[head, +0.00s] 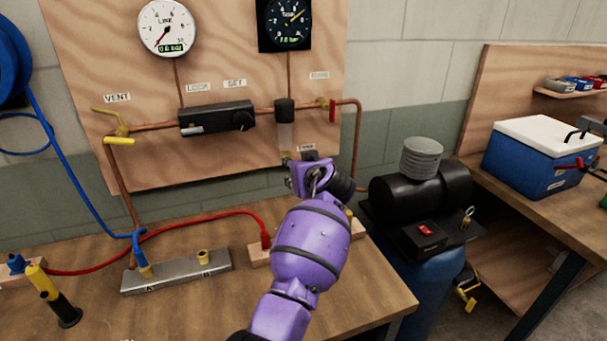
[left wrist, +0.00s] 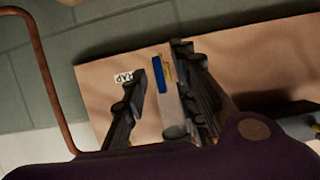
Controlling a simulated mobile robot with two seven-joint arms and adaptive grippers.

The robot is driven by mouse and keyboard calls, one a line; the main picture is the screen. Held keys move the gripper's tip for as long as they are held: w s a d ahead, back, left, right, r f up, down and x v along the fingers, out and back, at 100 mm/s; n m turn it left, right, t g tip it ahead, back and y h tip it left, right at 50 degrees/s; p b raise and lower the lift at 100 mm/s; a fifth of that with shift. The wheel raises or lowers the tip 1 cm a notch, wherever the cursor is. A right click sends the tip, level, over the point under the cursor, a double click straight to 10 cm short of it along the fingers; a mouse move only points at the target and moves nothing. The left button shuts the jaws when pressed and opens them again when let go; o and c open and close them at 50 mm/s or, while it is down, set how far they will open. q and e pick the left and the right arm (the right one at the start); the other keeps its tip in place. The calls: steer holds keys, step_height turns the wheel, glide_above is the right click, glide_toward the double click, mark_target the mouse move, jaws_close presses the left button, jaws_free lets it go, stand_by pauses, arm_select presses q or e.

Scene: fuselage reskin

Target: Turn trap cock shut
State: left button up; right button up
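The trap (head: 285,138) hangs on the copper line of the wood panel, a dark cap over a clear bowl. A small brassy bit of its cock (head: 286,160) shows below the bowl, beside my gripper. In the left wrist view the cock's blue handle (left wrist: 159,74) lies beside a yellow part, between my fingers. The TRAP label (left wrist: 123,77) is partly covered by a finger. My left gripper (head: 294,172) is up at the trap's lower end. Its dark fingers (left wrist: 163,88) are apart on either side of the cock; I see no clear grip. My right gripper is not in view.
A regulator (head: 217,118) and a red-handled valve (head: 332,110) sit on the line beside the trap. A yellow vent valve (head: 121,138) is at left. Below are a metal manifold (head: 177,272) and a red hose (head: 200,217). A compressor (head: 420,195) stands right.

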arm_select(q)
steer(key=v, duration=0.9)
steer(key=shift+s, duration=0.2)
